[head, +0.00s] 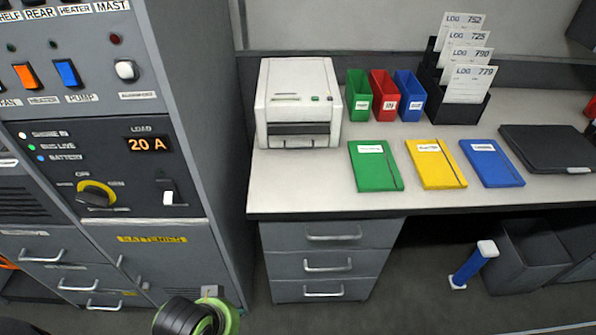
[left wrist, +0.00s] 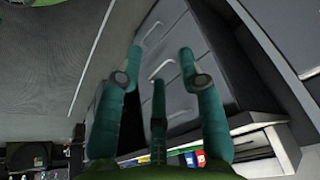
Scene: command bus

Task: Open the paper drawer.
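A white printer (head: 298,90) stands on the desk, with a dark slot and a small handle low on its front; it looks shut. Below the desk is a grey unit with a stack of three drawers (head: 290,237), each with a metal bar handle; all look shut. No label marks which is the paper drawer. My left gripper (left wrist: 161,62) is open, its teal fingers spread and apparently empty. Grey drawer fronts with handles (left wrist: 161,67) show behind the fingers; contact is not visible. In the head view, only my black and green wrist shows at the bottom; its fingers are hidden. My right gripper is out of view.
The desk top (head: 310,190) holds green, yellow and blue folders (head: 437,164), small coloured bins (head: 384,98) and a log rack. A control cabinet (head: 190,150) stands left. A blue and white object (head: 474,265) is on the floor, right of the drawers.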

